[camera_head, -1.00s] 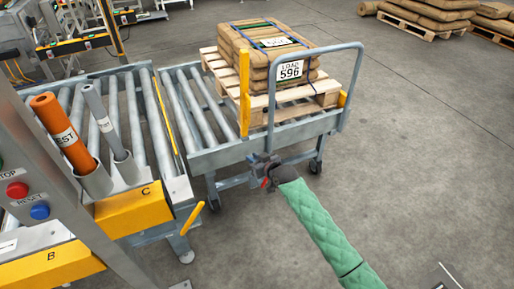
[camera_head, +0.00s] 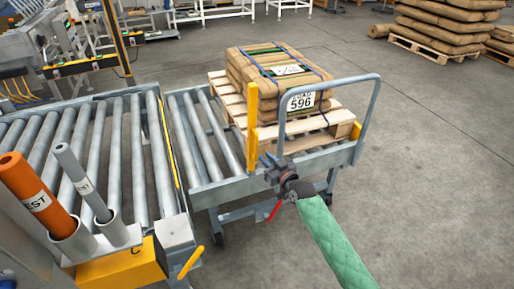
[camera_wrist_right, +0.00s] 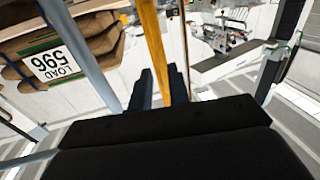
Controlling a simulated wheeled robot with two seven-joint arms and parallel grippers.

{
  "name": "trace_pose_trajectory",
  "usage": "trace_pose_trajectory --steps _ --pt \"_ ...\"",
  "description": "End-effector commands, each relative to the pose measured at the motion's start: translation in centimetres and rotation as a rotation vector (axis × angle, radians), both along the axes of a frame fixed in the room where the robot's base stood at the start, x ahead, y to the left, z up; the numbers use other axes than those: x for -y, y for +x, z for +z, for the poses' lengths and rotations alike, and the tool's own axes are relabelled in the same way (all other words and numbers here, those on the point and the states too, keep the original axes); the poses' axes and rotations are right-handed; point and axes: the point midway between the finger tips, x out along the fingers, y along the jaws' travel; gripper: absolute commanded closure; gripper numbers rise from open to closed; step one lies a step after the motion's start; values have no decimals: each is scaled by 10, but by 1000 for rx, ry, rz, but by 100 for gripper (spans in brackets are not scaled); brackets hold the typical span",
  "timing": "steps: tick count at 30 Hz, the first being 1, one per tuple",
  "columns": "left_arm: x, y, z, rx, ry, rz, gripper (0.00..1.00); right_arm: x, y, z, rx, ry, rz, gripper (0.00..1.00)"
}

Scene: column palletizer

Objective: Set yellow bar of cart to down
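The cart (camera_head: 345,158) has a grey frame and a hoop handle and stands in the middle of the head view. Its yellow bar (camera_head: 252,122) stands upright at the cart's near side, beside the load. In the right wrist view the yellow bar (camera_wrist_right: 153,45) runs down into the gap between my fingertips. My right gripper (camera_head: 266,166) is just right of the bar's lower end, with its fingers (camera_wrist_right: 160,85) apart. Whether they touch the bar is unclear. My left gripper is out of view.
Sacks labelled LOAD 596 (camera_head: 302,101) lie on a wooden pallet (camera_head: 342,118) on the cart. A roller conveyor (camera_head: 133,150) adjoins at left, with orange (camera_head: 38,200) and grey (camera_head: 82,183) tubes in holders in front. A red piece (camera_head: 273,211) shows below my gripper.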

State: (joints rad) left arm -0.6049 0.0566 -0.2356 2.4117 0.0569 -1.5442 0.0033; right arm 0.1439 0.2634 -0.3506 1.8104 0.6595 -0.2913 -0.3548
Motion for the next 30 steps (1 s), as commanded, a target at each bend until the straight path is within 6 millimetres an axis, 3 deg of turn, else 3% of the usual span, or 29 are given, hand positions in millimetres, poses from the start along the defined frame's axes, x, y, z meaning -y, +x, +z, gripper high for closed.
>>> trace_pose_trajectory --steps 15,27,28,30 --pt "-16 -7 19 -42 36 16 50 -32 57 1 -2 1 0 82" --pt "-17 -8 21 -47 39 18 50 -36 64 0 -1 0 0 82" --pt "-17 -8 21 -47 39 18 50 -36 64 0 -1 0 0 84" --pt "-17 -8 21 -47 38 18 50 -36 64 0 -1 0 0 98"
